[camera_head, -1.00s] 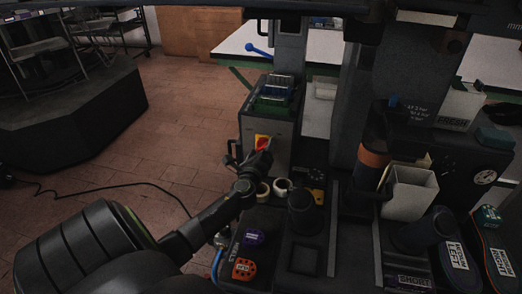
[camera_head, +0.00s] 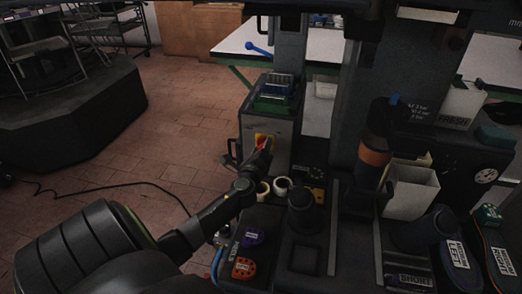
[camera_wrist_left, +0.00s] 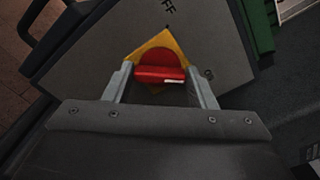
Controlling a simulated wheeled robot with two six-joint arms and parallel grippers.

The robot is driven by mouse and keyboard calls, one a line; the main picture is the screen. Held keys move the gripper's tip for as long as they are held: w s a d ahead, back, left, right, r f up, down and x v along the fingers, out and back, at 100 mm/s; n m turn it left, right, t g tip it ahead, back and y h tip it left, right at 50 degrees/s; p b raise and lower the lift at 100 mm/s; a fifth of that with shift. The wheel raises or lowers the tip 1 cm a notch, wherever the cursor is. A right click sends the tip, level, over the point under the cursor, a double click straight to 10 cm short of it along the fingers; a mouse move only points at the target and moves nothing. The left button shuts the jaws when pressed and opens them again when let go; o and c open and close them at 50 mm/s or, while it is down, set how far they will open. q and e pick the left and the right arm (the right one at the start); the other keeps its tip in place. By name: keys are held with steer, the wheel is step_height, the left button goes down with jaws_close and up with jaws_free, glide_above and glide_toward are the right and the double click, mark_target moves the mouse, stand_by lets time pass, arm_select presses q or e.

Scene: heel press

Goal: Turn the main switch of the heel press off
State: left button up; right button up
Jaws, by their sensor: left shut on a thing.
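The heel press's main switch is a red rotary knob (camera_wrist_left: 160,75) on a yellow plate (camera_wrist_left: 152,44), set on a grey box (camera_head: 283,140). In the head view, the red knob (camera_head: 262,141) shows just beyond my left gripper (camera_head: 265,154), which partly covers it. In the left wrist view, the two fingers of my left gripper (camera_wrist_left: 160,84) are shut on the knob's handle, which spans between them. A white mark is at the handle's right end. A label partly reading "FF" is above right of the plate. My right gripper is not in view.
A purple-topped piece (camera_head: 253,236) and an orange piece (camera_head: 243,267) sit on the dark bench. A white bin (camera_head: 411,192) stands to the right.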

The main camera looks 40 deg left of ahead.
arm_select(q)
steer(key=shift+f+n+b, duration=0.15)
steer(key=shift+n+b, duration=2.05)
steer(key=shift+n, duration=2.1)
steer(key=shift+f+n+b, duration=0.15)
steer(key=shift+n+b, duration=2)
steer(key=shift+n, duration=2.15)
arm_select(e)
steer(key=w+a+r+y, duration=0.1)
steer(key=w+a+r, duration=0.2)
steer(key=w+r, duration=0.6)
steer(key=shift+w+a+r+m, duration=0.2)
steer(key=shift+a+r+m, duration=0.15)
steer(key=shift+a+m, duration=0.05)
arm_select(q)
steer(key=o, duration=1)
steer(key=shift+s+d, duration=0.1)
